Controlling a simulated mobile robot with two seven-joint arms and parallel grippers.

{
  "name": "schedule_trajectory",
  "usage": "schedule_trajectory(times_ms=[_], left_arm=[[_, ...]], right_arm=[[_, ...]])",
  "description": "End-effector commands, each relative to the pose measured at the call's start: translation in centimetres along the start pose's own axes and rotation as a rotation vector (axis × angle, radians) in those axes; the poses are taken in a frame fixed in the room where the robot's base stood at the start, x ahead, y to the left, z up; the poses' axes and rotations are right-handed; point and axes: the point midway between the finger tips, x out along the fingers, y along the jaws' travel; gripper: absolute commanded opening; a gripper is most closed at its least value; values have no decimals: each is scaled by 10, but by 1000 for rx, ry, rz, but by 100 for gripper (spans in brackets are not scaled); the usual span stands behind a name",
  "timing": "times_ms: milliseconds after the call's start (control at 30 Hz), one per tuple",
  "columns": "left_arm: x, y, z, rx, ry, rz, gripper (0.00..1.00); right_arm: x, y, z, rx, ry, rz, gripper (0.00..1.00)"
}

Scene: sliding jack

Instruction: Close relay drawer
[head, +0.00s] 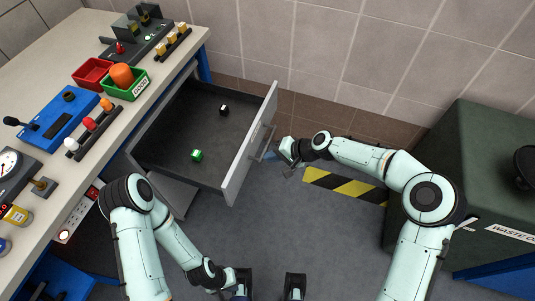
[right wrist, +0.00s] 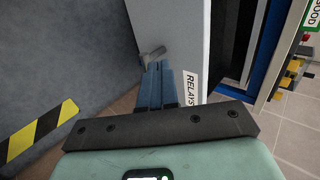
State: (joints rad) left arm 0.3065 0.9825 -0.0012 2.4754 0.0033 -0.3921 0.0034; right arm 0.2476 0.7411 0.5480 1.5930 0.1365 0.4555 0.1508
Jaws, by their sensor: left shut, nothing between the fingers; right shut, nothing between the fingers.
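The relay drawer (head: 231,172) stands pulled out from under the workbench. A green block (head: 197,155) and a black block (head: 224,110) lie inside it. A bar handle (head: 262,141) runs along its pale front. My right gripper (head: 270,155) is shut and empty, just outside the drawer front by the handle. In the right wrist view its blue fingers (right wrist: 167,82) are together beside the drawer front (right wrist: 178,35), near the grey handle end (right wrist: 152,54) and the RELAYS label (right wrist: 190,90); contact cannot be told. My left gripper (head: 240,291) is shut and empty, low in the head view.
The workbench (head: 62,105) at left carries a red bin (head: 92,73), a green bin (head: 125,84), a blue device (head: 62,120) and several plugs. A green waste cabinet (head: 480,180) stands at right, with a striped floor strip (head: 345,186) beside it. The floor before the drawer is open.

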Motion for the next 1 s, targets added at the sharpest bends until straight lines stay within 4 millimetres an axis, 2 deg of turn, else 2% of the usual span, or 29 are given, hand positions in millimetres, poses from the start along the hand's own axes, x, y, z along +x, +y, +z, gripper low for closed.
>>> schedule_trajectory(times_ms=[300, 500, 1000], left_arm=[[0, 0, 0, 0, 0, 0, 0], [0, 0, 0, 0, 0, 0, 0], [0, 0, 0, 0, 1, 0, 0]], right_arm=[[60, 1, 1, 0, -3, 1, 0], [82, 1, 1, 1, -1, 1, 0], [87, 1, 0, 0, 1, 2, 0]])
